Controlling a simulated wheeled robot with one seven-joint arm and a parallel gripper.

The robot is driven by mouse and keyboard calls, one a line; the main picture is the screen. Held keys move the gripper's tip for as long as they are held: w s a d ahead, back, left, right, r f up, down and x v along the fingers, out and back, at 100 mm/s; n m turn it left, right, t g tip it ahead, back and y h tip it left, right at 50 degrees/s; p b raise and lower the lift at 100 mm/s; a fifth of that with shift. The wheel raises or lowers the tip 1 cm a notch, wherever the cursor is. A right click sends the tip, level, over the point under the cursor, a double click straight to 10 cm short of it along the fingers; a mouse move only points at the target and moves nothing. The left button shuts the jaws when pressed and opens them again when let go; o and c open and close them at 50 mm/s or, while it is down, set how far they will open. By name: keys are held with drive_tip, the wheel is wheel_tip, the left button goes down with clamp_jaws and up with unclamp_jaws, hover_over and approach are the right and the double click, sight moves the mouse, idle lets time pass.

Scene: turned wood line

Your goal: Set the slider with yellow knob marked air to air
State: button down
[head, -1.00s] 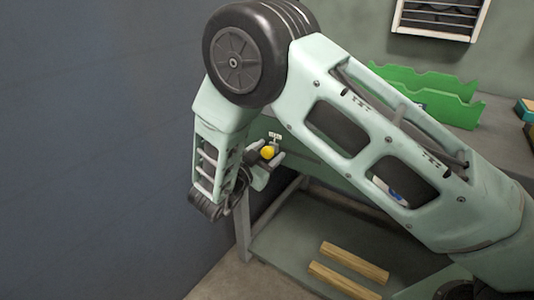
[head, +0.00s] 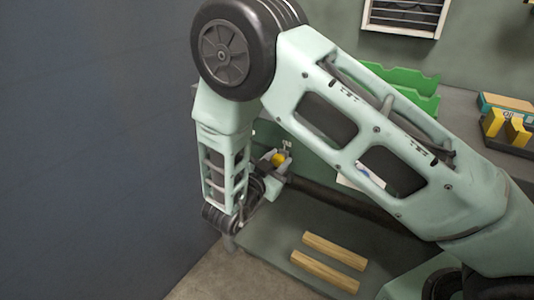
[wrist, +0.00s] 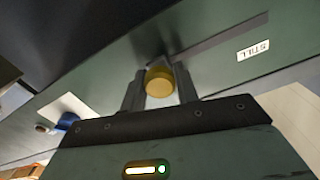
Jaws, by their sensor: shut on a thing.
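The slider's yellow knob (wrist: 160,85) sits between the two fingers of my gripper (wrist: 160,92) in the wrist view. My gripper is shut on it. In the head view the knob (head: 279,159) shows small beside my gripper (head: 272,178), on the front of the green bench. A white label reading STILL (wrist: 253,50) is on the green panel to the right of the knob in the wrist view. No label reading air can be made out.
Two wooden bars (head: 334,251) lie on the lower shelf (head: 270,240). A green rack (head: 405,85) stands on the bench top, with yellow blocks (head: 508,126) at the right. A dark wall (head: 90,150) fills the left side, close to my arm.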

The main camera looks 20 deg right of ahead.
drive_tip(key=shift+s+d+f, duration=0.1)
drive_tip(key=shift+s+d, duration=0.15)
drive_tip(key=shift+s, duration=0.15)
drive_tip(key=c, duration=1.1)
unclamp_jaws()
drive_tip(key=shift+s, duration=0.1)
drive_tip(key=shift+o, duration=0.2)
drive_tip(key=shift+s+a, duration=0.2)
drive_tip(key=shift+a, duration=0.25)
drive_tip(key=v, duration=1.6)
drive_tip(key=shift+a, duration=0.15)
